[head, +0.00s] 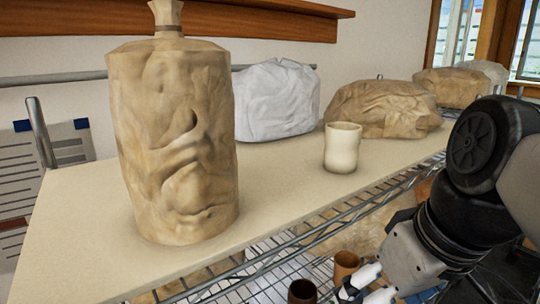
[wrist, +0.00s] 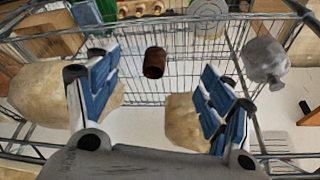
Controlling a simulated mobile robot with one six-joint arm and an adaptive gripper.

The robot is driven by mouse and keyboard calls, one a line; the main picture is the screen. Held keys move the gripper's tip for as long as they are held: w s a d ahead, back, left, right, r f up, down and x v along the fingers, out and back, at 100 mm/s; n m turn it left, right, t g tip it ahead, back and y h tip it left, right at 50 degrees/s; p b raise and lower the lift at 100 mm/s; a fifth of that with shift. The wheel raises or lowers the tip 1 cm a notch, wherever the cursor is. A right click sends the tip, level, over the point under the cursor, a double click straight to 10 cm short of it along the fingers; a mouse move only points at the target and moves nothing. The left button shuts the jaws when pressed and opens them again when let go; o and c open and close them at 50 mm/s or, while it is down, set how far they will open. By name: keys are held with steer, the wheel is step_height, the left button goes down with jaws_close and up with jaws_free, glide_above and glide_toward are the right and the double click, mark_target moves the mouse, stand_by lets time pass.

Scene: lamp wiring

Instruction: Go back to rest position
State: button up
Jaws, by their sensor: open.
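My gripper (head: 368,285) is at the bottom right of the head view, low beside the front edge of the shelf. In the wrist view my gripper (wrist: 158,108) has its two blue-padded fingers spread wide apart, with nothing between them. A dark brown cup (wrist: 155,62) stands beyond the fingertips on a wire shelf, apart from them. In the head view a dark cup (head: 302,291) and a brown cup (head: 346,266) show low on the wire rack near my gripper.
A cream cup (head: 342,147) stands on the upper shelf (head: 80,240). A large tan wrapped bottle (head: 175,140) stands at its left. White (head: 275,100) and brown (head: 382,108) bags lie behind. In the wrist view, tan bags (wrist: 50,92) and a grey sack (wrist: 265,60) flank the fingers.

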steer(key=s+f+m+b, duration=0.1)
steer(key=f+b, duration=0.3)
steer(key=f, duration=0.5)
steer(key=s+f+m+b, duration=0.1)
steer(key=s+f+b, duration=0.2)
steer(key=f, duration=0.7)
steer(key=s+f+m+h+b, duration=0.1)
steer(key=s+f+b, duration=0.1)
steer(key=f+b, duration=0.4)
step_height(320, 180, down, 4)
steer(key=shift+s+a+f+t, duration=0.1)
steer(key=shift+s+a+t, duration=0.2)
steer(key=shift+a, duration=0.05)
